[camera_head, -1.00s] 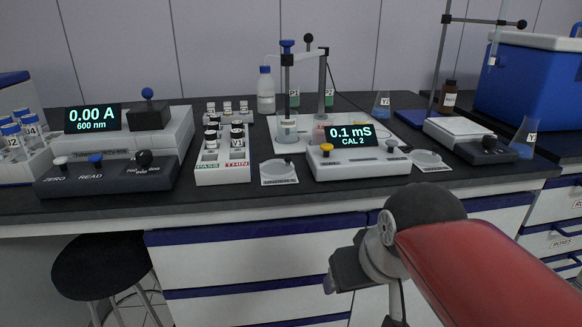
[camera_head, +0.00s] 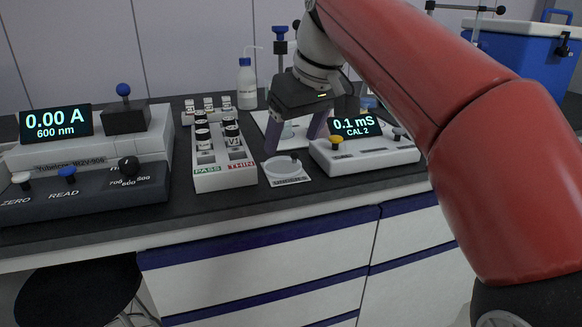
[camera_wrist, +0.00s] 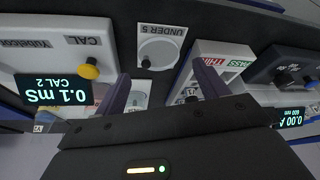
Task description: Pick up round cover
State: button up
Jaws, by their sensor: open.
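A round, pale disc with a small black knob near its edge, which looks like the round cover (camera_head: 283,170), lies on a white card on the bench. In the wrist view the round cover (camera_wrist: 162,50) lies on the card marked "UNDER 5", its knob on the side nearer my fingers. My gripper (camera_head: 293,141) is open and empty, pointing down just behind and above the cover. In the wrist view my gripper (camera_wrist: 162,82) has its two fingers apart, with the cover beyond and between them. No contact shows.
The vial rack (camera_head: 225,178) stands close left of the cover, and the conductivity meter (camera_head: 365,155) close right. A stand with a blue-topped probe (camera_head: 280,47) is behind my gripper. The photometer (camera_head: 95,150) is farther left. Bench front is clear before the cover.

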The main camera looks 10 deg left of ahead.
aim_at(283, 164)
jog(key=x, duration=0.4)
jog(key=b+x, duration=0.1)
jog(key=x, duration=0.1)
jog(key=shift+w+a+r, duration=0.1)
jog(key=shift+w+r, duration=0.05)
jog(key=shift+w, duration=0.2)
jog(key=c, duration=0.7)
jog(key=shift+c, duration=0.2)
jog(key=shift+r, duration=0.2)
